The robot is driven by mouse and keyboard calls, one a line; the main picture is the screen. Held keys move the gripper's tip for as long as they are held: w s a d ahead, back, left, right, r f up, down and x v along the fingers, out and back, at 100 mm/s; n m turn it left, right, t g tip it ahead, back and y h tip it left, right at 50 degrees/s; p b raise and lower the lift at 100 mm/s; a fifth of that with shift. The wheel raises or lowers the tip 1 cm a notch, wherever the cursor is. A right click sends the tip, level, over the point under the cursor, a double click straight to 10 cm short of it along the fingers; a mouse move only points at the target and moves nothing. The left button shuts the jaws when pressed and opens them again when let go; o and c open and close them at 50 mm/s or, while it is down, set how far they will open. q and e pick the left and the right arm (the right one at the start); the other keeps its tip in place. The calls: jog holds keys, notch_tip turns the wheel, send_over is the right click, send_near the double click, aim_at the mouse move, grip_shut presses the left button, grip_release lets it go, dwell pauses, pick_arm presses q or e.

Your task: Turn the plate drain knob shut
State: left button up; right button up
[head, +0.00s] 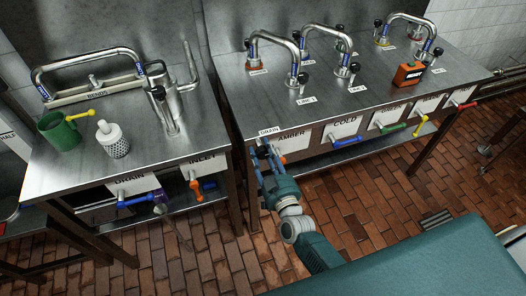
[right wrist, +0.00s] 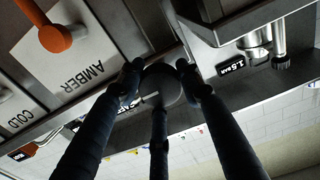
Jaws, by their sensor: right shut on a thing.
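My right gripper (head: 263,152) is at the front left corner of the right-hand steel bench (head: 236,90), just below a small DRAIN label (head: 269,132). In the right wrist view its fingers (right wrist: 160,78) are shut around a dark round knob (right wrist: 161,88), which I take to be the plate drain knob. The fingers hide most of this knob in the head view, so its turn angle cannot be read. My left gripper is in neither view.
An orange handle (right wrist: 54,38) on the AMBER panel is close beside my right gripper. Blue (head: 348,141), green (head: 393,128), yellow (head: 421,125) and red (head: 467,106) handles line the bench front. The left bench (head: 60,180) has its own DRAIN and INLET handles.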

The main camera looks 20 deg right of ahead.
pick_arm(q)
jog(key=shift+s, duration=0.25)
pick_arm(e)
jog(key=shift+r, duration=0.1)
jog(key=shift+m, duration=0.7)
jog(key=m, duration=0.3)
jog(key=shift+b, duration=0.35)
jog(key=m, duration=0.4)
jog(key=shift+w+b, duration=0.1)
jog(key=shift+b, duration=0.3)
jog(key=m+b, duration=0.1)
jog(key=m, duration=0.3)
jog(key=shift+d, duration=0.1)
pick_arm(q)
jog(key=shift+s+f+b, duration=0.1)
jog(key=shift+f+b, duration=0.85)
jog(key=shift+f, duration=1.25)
pick_arm(e)
jog(key=shift+r+m, duration=0.1)
jog(key=shift+m, duration=2.7)
jog(key=shift+d, duration=0.1)
